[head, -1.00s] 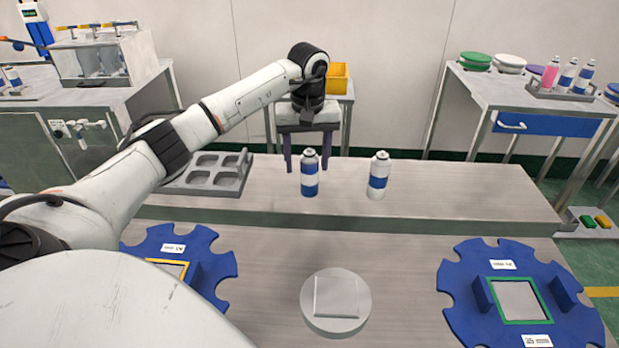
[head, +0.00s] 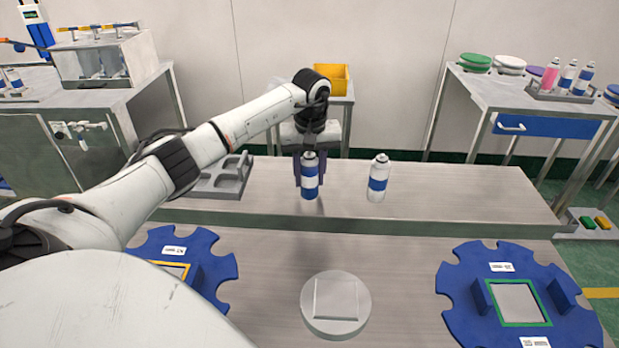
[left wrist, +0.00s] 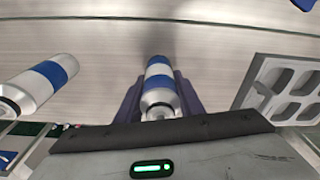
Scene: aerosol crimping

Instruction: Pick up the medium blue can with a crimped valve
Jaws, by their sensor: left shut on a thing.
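A white can with blue bands (head: 310,184) stands upright on the raised grey shelf. My left gripper (head: 310,178) comes from behind and above and is shut on this can, one purple finger on each side. In the left wrist view the held can (left wrist: 159,78) lies between the two fingers (left wrist: 158,88), its top toward the camera. A second white can with a blue band (head: 378,180) stands apart to its right; it also shows at the left of the wrist view (left wrist: 42,85). The valve details are too small to tell. My right gripper is not in view.
A grey tray with empty recesses (head: 232,181) lies left of the held can. In front are a round grey pad (head: 336,325) and two blue notched discs (head: 457,312) (head: 215,268). A yellow bin (head: 334,78) stands behind. The shelf's right part is clear.

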